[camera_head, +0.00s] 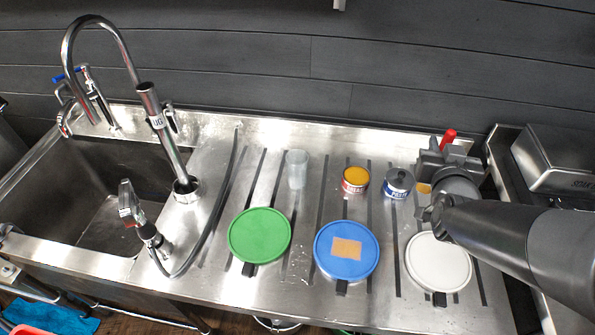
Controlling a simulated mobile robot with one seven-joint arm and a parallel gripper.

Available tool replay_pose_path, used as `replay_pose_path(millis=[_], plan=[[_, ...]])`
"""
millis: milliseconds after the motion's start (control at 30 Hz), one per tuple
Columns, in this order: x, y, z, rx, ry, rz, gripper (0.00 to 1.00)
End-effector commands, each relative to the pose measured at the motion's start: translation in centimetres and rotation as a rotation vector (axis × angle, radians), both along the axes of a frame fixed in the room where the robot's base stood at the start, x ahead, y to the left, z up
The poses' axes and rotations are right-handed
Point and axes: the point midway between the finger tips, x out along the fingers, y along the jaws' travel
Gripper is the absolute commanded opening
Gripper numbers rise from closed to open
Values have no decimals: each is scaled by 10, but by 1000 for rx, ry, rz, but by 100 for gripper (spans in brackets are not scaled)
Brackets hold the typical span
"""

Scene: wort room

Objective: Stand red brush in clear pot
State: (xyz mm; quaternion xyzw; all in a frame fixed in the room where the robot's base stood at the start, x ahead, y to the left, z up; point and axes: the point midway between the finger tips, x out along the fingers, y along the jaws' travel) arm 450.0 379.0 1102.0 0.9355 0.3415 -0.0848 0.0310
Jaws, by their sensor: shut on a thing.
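The clear pot (297,170) is a translucent cup standing upright on the steel counter, left of the two tins. The red brush (448,138) shows only as a short red end sticking up past the far side of my gripper (446,154). My gripper is shut on the red brush at the right end of the counter, well to the right of the clear pot. The arm hides the fingertips and the rest of the brush.
Between pot and gripper stand a red tin with an orange top (355,180) and a blue-labelled tin (398,183). Green (259,235), blue (346,250) and white (438,262) round lids lie in front. A sink (105,215) and tall faucet (150,100) are left.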

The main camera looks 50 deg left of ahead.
Motion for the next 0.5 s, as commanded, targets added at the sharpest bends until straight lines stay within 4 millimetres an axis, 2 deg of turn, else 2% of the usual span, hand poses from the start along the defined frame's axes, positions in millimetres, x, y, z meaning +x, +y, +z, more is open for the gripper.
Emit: replay_pose_path(millis=[367, 500], plan=[[0, 2, 1, 0, 0, 4, 0], [-2, 21, 8, 1, -2, 57, 0]])
